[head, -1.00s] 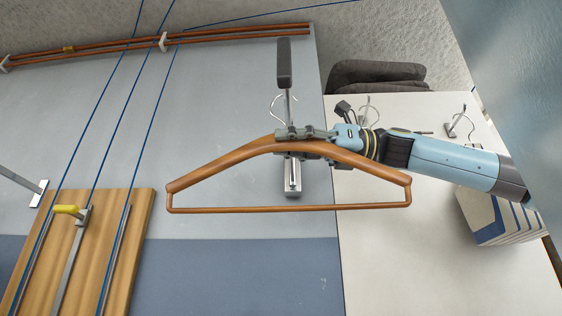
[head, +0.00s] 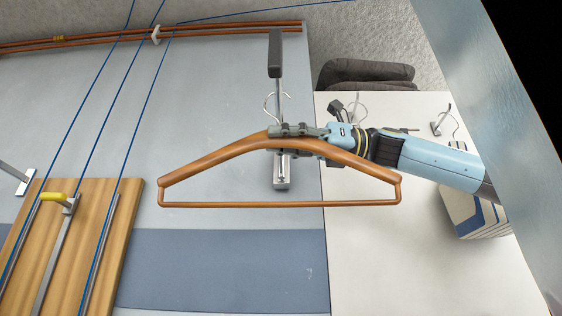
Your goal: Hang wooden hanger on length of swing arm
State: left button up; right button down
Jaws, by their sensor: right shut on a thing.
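The brown wooden hanger (head: 207,164) is level in the middle of the head view, with its lower bar (head: 275,204) toward the bottom. My right gripper (head: 277,138) comes in from the right and is shut on the hanger's top middle, below the hook. The metal hook (head: 267,104) points up the picture and overlaps the upright metal bar that I take as the swing arm (head: 280,92). This bar has a dark grey grip (head: 275,54) and a metal base (head: 282,184). I cannot tell whether hook and bar touch. The gripper hides part of the bar. My left gripper is not in view.
A wooden board (head: 92,222) with a yellow-tipped lever (head: 63,197) and blue cords lies at left. Copper pipes (head: 215,33) run along the back. A white table (head: 365,255) at right holds a striped box (head: 468,214) and metal hooks (head: 442,118).

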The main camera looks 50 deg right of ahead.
jog(key=shift+f, duration=0.3)
jog(key=c, duration=1.2)
grip_release()
jog(key=shift+c, duration=0.2)
